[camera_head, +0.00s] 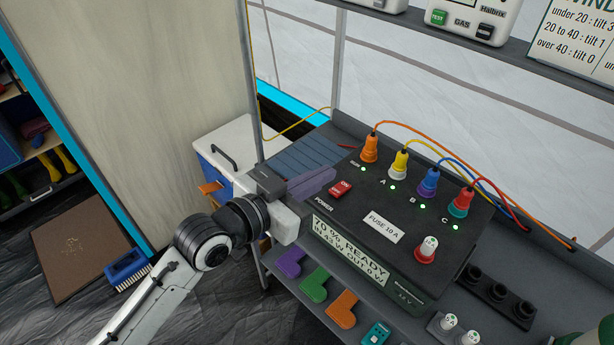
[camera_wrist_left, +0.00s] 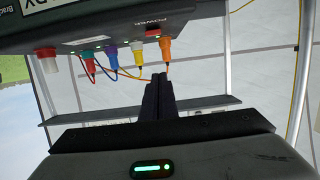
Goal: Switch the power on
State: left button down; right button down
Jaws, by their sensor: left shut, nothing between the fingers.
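The black power box (camera_head: 400,240) stands on the grey shelf. Its red rocker switch (camera_head: 340,189), marked ON and POWER, is at the left of its top face. It also shows in the wrist view (camera_wrist_left: 152,32). The box's label (camera_head: 351,247) reads 70 % READY, IN 43 V, OUT 0 V. My left gripper (camera_head: 326,177) is just left of the switch, by the box's left edge. Its dark fingers are together and empty in the wrist view (camera_wrist_left: 159,78), apart from the switch in that picture. My right gripper is out of view.
Orange, yellow, blue and red plugs (camera_head: 369,148) with cables stand along the box's back, with green lights lit. A red-based fuse (camera_head: 426,250) rises at the right. A white-and-blue cabinet (camera_head: 235,150) stands at left. Coloured pieces (camera_head: 314,283) lie on the lower shelf.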

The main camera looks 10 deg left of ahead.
pick_arm(q)
jog(key=v, duration=0.3)
jog(key=shift+s+a+r, duration=0.15)
jog(key=shift+s+r, duration=0.1)
jog(key=shift+r, duration=0.15)
jog(key=s+a+f+n+g+y, duration=0.1)
jog(key=s+a+f+y, duration=0.1)
jog(key=s+f, duration=0.4)
jog(key=s+a+f+n+g+y, duration=0.1)
jog(key=s+a+f, duration=0.4)
jog(key=f, duration=0.9)
jog(key=s+a+f+n+g+y, duration=0.2)
jog(key=s+a+f+n+y, duration=0.1)
jog(key=s+f, duration=0.5)
notch_tip(320, 180, down, 3)
jog(key=shift+s+a+r+y, duration=0.2)
jog(key=shift+s+y, duration=0.2)
